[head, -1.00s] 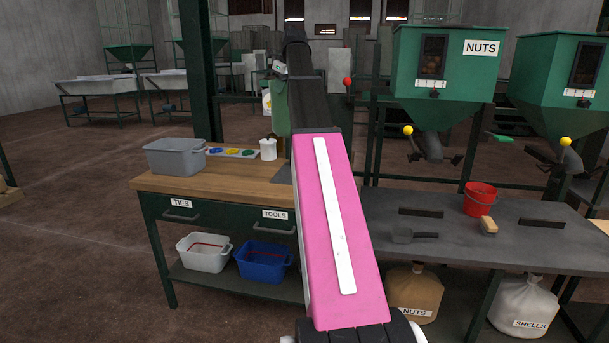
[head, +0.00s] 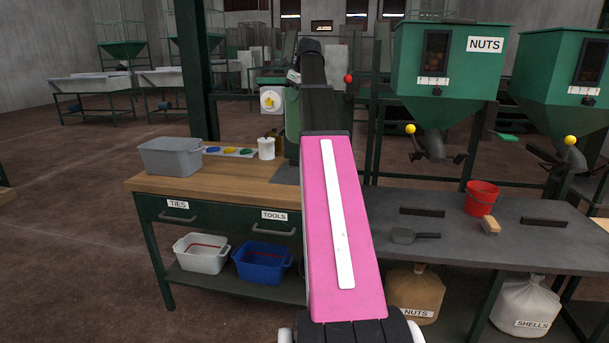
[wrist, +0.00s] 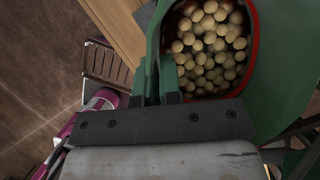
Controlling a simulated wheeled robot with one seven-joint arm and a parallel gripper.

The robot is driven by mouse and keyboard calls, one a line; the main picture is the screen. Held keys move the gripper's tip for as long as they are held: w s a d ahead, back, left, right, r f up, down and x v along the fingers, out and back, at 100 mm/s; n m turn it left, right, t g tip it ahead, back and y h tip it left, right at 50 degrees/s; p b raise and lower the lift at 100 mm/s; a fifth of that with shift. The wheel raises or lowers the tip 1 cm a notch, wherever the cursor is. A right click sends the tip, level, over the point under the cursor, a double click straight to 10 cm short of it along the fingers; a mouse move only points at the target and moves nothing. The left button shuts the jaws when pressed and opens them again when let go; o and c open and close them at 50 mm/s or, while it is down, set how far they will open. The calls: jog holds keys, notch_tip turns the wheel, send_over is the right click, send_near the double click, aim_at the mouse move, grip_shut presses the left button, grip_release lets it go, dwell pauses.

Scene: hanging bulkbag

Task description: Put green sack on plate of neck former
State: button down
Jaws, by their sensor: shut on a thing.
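The green sack (wrist: 265,75) fills the right of the wrist view, its mouth open with a red inner edge and many round pale nuts inside. My gripper (wrist: 158,78) is shut on the sack's green wall at its left side. In the head view the sack (head: 291,112) shows only as a green strip behind my arm; my gripper is hidden there. A white panel with a yellow star (head: 271,101) shows just left of the strip. A dark plate (head: 286,174) lies on the wooden bench, partly behind my arm; I cannot tell if it belongs to the neck former.
The wooden bench (head: 215,190) holds a grey bin (head: 171,157), a tray of coloured ties (head: 229,152) and a white pot (head: 266,148). A grey table (head: 480,245) at right bears a red bucket (head: 481,198), brush and scoop. Green hoppers (head: 447,70) stand behind it.

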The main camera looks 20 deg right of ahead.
aim_at(294, 111)
jog(key=f, duration=0.5)
jog(key=shift+w+d, duration=0.15)
jog(key=shift+d, duration=0.05)
jog(key=shift+f, duration=4.95)
jog(key=c, duration=1.3)
grip_release()
jog(key=v, duration=1.2)
